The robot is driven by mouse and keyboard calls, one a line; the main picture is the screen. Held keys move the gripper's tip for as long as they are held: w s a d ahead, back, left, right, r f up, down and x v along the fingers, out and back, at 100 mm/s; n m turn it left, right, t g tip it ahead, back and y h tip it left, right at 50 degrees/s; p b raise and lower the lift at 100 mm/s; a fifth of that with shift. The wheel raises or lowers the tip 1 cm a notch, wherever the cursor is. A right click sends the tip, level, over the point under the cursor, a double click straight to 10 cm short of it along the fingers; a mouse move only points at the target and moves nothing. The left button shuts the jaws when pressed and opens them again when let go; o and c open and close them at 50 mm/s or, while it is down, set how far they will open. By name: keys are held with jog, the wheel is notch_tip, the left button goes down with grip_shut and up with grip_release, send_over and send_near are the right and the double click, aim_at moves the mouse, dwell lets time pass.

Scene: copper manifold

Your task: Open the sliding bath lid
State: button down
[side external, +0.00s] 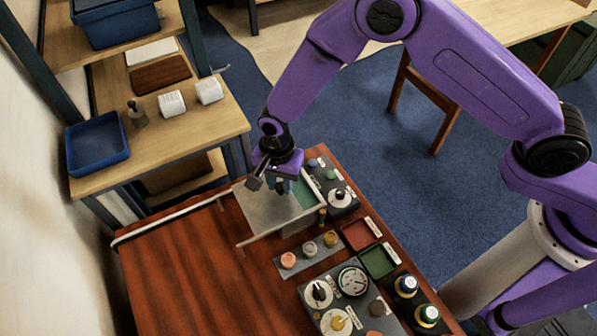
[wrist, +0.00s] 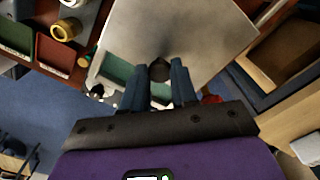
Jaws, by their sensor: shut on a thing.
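The bath lid is a flat pale grey plate (side external: 262,215) near the far edge of the red-brown bench. It fills the upper middle of the wrist view (wrist: 175,28). A green strip of the bath (side external: 303,193) shows uncovered along the lid's right side; it also shows in the wrist view (wrist: 117,72). A dark round knob (wrist: 160,69) stands on the lid near that edge. My gripper (side external: 279,184) is over the lid, pointing down. In the wrist view its two blue-grey fingers (wrist: 159,82) are closed around the knob.
Right of the bath stands a dark control box (side external: 340,195) with a dial. Nearer are several capped jars, red (side external: 360,235) and green (side external: 379,261) trays, and a gauge panel (side external: 350,300). The bench's left side (side external: 190,275) is clear. A wooden shelf with a blue tray (side external: 97,145) stands behind.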

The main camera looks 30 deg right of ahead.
aim_at(269, 198)
jog(key=shift+a, duration=1.55)
jog(key=c, duration=0.9)
grip_release()
jog(key=shift+o, duration=0.2)
jog(key=shift+r, duration=0.1)
notch_tip(269, 198, up, 17)
jog(key=shift+r, duration=0.15)
